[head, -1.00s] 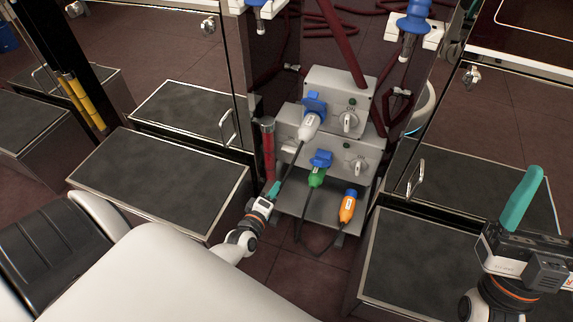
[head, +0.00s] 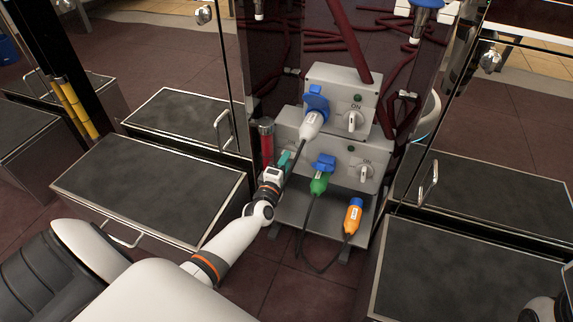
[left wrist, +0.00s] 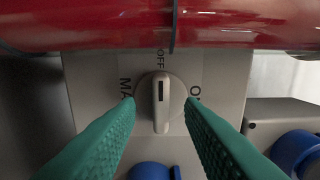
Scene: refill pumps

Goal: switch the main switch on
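The main switch (left wrist: 161,103) is a light grey knob on a grey plate in the left wrist view. Its handle stands upright in that view, with its black mark toward the OFF label; ON is on the right. My left gripper (head: 287,160) is at the left end of the lower grey switch box (head: 335,160). Its green fingers (left wrist: 160,135) are open, one on each side of the knob, with gaps visible. In the head view the gripper hides the knob. At the lower right of the head view only part of my right arm shows; its fingers are out of view.
A red cylinder (head: 266,142) stands close beside the left gripper. The upper box (head: 340,88) holds a white plug (head: 311,126) in a blue socket. A green plug (head: 319,183) sits in the lower box. An orange plug (head: 352,217) is by the grey shelf (head: 300,208).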

